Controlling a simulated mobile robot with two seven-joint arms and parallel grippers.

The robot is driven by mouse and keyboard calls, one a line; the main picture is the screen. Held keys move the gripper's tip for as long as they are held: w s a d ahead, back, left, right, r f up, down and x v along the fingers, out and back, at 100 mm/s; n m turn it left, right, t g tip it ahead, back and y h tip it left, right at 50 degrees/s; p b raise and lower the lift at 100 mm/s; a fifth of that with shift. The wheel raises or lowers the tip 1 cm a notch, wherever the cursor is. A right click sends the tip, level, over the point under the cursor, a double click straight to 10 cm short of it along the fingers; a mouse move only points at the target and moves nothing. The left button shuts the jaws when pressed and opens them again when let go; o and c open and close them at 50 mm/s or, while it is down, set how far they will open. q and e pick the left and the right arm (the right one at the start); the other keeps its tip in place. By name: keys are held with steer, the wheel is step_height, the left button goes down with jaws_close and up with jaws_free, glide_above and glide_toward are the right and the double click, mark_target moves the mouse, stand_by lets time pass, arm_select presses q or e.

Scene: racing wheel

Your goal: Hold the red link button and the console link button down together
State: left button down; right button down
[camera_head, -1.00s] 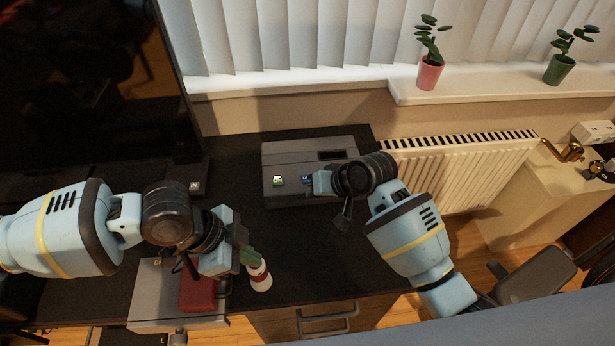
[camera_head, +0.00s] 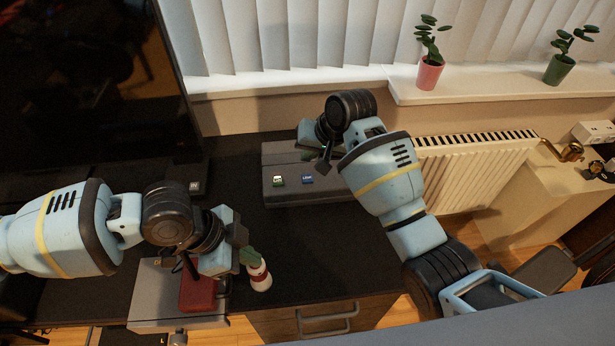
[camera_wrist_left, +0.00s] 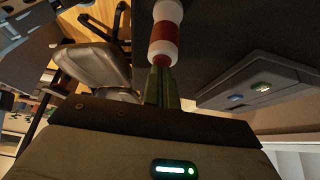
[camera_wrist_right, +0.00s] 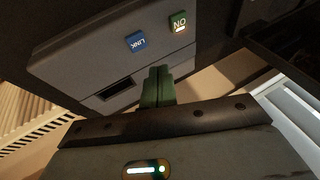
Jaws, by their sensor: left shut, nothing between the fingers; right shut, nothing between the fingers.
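The grey console (camera_head: 290,197) stands at the back of the dark desk, with a blue button marked LINK (camera_head: 307,179) and a green button (camera_head: 278,181) on top. In the right wrist view, the LINK button (camera_wrist_right: 136,41) and the green ON button (camera_wrist_right: 180,22) are clear. My right gripper (camera_wrist_right: 157,85) is shut and empty over the console's back part, beside the dark slot, apart from the LINK button. My left gripper (camera_head: 249,256) is shut and empty by a red-and-white cylinder (camera_head: 259,277); I cannot tell if they touch. I cannot make out a red link button.
A red block (camera_head: 199,295) sits on a grey unit (camera_head: 150,298) under my left wrist. A large dark screen (camera_head: 85,80) is at the left. A radiator (camera_head: 470,175) and potted plants (camera_head: 430,73) are beyond the desk. The desk's middle is clear.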

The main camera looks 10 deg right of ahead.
mark_target(304, 176)
steer(key=shift+f, duration=3.2)
stand_by(1.8)
steer(key=shift+r, duration=3.05)
